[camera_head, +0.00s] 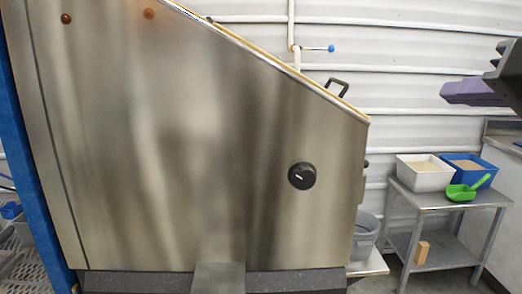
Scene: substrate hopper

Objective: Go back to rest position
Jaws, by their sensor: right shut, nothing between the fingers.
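A large steel hopper (190,150) with a sloping top fills the left and middle of the head view. A black knob (302,175) sits on its side, and a black handle (338,88) stands on the slope. My right gripper (462,93) reaches in from the right edge, with purple fingers and a dark jagged body. It is shut and empty, in the air to the right of the hopper and above a small steel table. The rest of that arm is out of the picture. My left gripper is not in view.
The steel table (430,197) at the right holds a white bin (424,178), a blue bin (485,162) and a green scoop (460,192). A wooden block (422,252) is on its lower shelf. A grey bucket (364,238) stands beside the hopper. A blue post (38,190) is at the left.

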